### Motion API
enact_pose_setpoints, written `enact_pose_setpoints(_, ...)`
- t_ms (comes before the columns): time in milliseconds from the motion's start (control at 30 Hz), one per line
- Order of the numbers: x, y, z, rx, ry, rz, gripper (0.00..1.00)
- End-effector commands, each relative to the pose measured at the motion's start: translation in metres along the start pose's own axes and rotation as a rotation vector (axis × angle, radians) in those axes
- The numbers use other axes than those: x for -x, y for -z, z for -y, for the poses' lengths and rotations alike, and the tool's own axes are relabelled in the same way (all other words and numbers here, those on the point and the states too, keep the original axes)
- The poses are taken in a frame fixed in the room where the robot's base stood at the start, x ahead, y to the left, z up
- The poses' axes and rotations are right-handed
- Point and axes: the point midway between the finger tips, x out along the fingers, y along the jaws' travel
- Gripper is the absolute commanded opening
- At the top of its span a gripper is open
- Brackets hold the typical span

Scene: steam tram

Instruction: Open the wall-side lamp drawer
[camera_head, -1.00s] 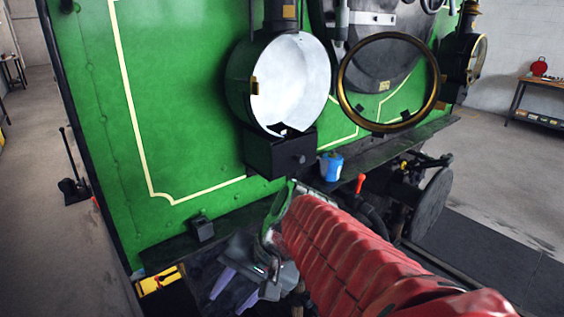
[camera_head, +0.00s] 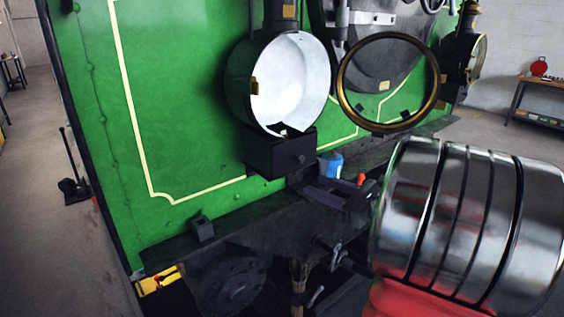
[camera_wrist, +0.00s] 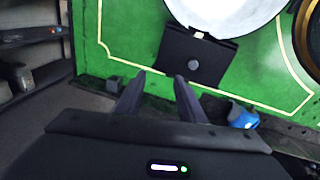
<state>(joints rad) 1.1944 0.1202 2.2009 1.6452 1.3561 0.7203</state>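The lamp drawer is a black box (camera_head: 281,153) with a small round knob (camera_head: 300,159), under the near lamp (camera_head: 290,85) on the green tram front. It looks shut. In the wrist view the box (camera_wrist: 185,52) and its knob (camera_wrist: 190,70) are just beyond the fingers, above and right of the gap's middle. My gripper (camera_head: 316,189) is below and slightly right of the drawer in the head view. Its fingers (camera_wrist: 160,76) are apart, with nothing between them. The right fingertip appears just below the knob, but contact cannot be told.
A blue can (camera_head: 331,165) stands on the ledge right of the drawer; it also shows in the wrist view (camera_wrist: 241,116). A brass-rimmed ring (camera_head: 345,101) hangs at the lamp's right. A second lamp (camera_head: 463,56) is farther right. A small black block (camera_head: 202,228) sits lower left.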

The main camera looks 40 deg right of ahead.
Motion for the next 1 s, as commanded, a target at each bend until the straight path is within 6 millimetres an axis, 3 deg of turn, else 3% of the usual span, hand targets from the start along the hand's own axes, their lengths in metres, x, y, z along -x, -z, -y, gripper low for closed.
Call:
enact_pose_setpoints(33, 0.011, 0.003, 0.019, -0.043, 0.051, 0.026, 0.36)
enact_pose_setpoints(100, 0.022, 0.003, 0.038, -0.084, 0.101, 0.056, 0.36)
enact_pose_setpoints(200, 0.031, 0.003, 0.052, -0.113, 0.140, 0.081, 0.36)
enact_pose_setpoints(667, 0.029, 0.002, 0.054, -0.118, 0.147, 0.086, 0.36)
enact_pose_setpoints(1000, -0.004, 0.000, 0.058, -0.117, 0.142, 0.086, 0.36)
